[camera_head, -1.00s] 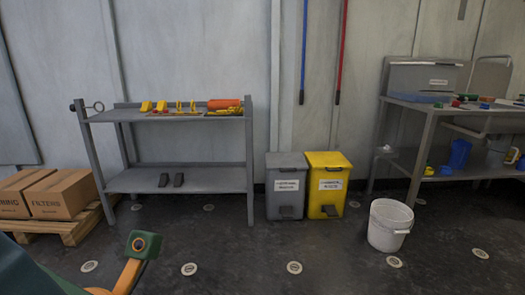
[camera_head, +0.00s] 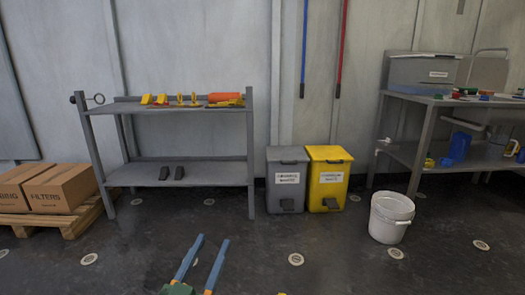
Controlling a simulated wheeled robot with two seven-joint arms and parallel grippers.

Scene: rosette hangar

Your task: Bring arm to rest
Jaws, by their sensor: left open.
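My left gripper (camera_head: 212,240) shows at the bottom of the head view, left of the middle. Its two blue fingers stand apart with bare dark floor visible between them, so it is open and empty. Only a bit of its green body shows at the bottom edge; the rest of the left arm is out of the picture. The fingers point up the picture toward the shelf unit and touch nothing that I can see.
A grey shelf unit (camera_head: 190,175) holds yellow and orange items. A grey bin (camera_head: 287,190), a yellow bin (camera_head: 327,182) and a white bucket (camera_head: 390,218) stand on the floor. Boxes (camera_head: 58,189) lie on a pallet at left; a workbench (camera_head: 425,102) stands at right. The front floor is clear.

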